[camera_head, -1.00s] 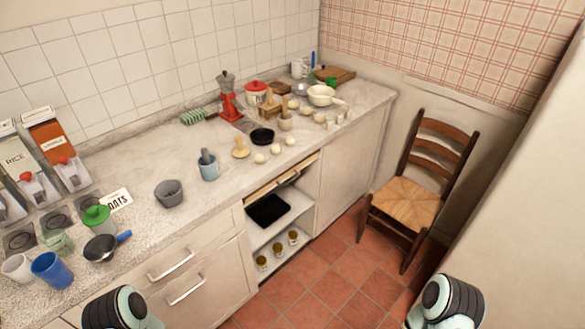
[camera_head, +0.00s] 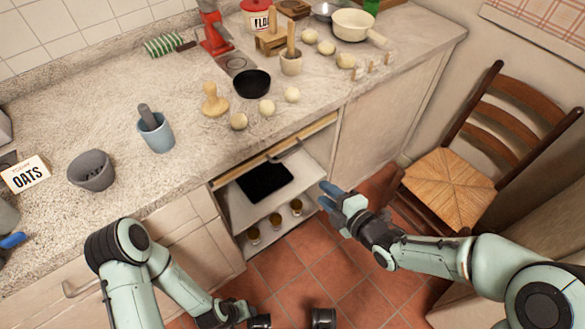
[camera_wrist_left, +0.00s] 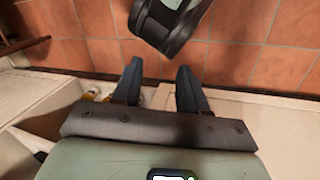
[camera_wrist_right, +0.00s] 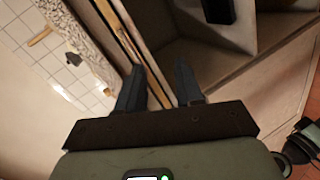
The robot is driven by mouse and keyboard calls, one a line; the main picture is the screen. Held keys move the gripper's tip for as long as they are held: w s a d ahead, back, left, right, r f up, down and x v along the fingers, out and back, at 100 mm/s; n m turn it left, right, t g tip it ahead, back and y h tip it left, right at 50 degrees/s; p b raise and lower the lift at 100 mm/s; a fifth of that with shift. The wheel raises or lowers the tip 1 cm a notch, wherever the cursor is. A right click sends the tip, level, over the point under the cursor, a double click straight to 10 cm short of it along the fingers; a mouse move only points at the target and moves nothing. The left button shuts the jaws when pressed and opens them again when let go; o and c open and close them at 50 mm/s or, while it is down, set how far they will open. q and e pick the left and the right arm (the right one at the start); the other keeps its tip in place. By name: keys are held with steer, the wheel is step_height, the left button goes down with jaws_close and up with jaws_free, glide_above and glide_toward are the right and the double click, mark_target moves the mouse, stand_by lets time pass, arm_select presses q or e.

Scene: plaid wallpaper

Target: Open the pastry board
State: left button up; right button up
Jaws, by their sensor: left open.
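The pastry board (camera_head: 240,171) is a thin wooden strip with a metal handle (camera_head: 286,151), set just under the counter's front edge above an open shelf bay. It looks pushed in. My right gripper (camera_head: 328,196) is open and empty, to the right of and lower than the handle, apart from it. In the right wrist view, the wooden strip runs up beyond the open fingers (camera_wrist_right: 160,88). My left arm bends low at the front of the head view; its fingertips are not clear there. In the left wrist view my left gripper (camera_wrist_left: 159,80) is open and empty above the floor.
The open bay holds a black tray (camera_head: 265,181) and several jars (camera_head: 276,221). Dough balls (camera_head: 267,107), a black bowl (camera_head: 252,83) and a mortar (camera_head: 156,132) stand on the counter above. A chair (camera_head: 460,185) stands right of my right gripper. Tiled floor is clear below.

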arm_select(q)
steer(key=shift+t+y, duration=0.3)
steer(key=shift+t, duration=0.1)
steer(key=w+f+b, duration=0.1)
steer(key=w+a+f+b, duration=0.1)
steer(key=f, duration=0.1)
steer(key=shift+w, duration=0.35)
arm_select(e)
steer(key=w+a+r+n+t+y, duration=0.1)
steer(key=w+a+n, duration=0.2)
steer(key=w+a, duration=0.5)
steer(key=w, duration=0.3)
steer(key=shift+a, duration=0.3)
steer(key=shift+r, duration=0.1)
jaws_close()
